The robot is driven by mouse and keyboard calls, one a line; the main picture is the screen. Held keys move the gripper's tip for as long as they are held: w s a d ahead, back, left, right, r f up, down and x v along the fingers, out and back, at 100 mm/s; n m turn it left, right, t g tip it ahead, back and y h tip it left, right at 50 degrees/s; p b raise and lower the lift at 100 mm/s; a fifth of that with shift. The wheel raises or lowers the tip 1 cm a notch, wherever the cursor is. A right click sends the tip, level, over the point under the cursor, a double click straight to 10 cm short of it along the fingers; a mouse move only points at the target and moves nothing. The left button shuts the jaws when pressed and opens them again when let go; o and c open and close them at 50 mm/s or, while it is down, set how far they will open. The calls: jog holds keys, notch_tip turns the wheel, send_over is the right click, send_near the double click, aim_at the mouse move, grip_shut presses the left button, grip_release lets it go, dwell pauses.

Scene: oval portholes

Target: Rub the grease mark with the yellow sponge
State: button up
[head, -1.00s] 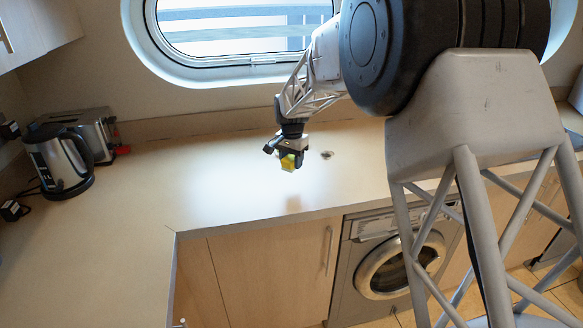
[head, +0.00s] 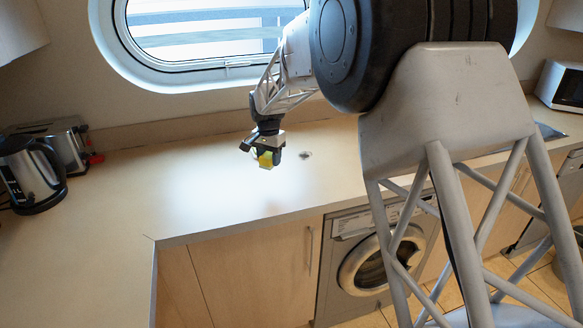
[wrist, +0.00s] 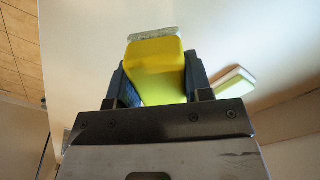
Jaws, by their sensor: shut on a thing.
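The yellow sponge (wrist: 155,60) is clasped between the two fingers of my gripper (wrist: 157,82) in the wrist view. It also shows below the gripper (head: 267,150) in the head view, as a small yellow block (head: 265,160) above the counter. A grey speckled strip lies along the sponge's far edge in the wrist view; I cannot tell whether it is part of the sponge or a mark behind it. A small dark patch (head: 305,155) lies on the counter right of the gripper; I cannot tell whether it is the grease mark.
A pale block with a green edge (wrist: 232,83) lies beside the gripper. The kettle (head: 30,173) and toaster (head: 70,143) stand at the left, a microwave (head: 562,87) at the far right. The counter (head: 120,215) is clear left of the gripper; its front edge is above a washing machine (head: 375,262).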

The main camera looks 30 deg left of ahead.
jog(key=shift+w, duration=0.15)
jog(key=w+d, duration=0.1)
jog(key=w, duration=1.8)
jog(key=shift+w+d, duration=0.15)
jog(key=shift+w, duration=0.15)
jog(key=shift+f, duration=0.15)
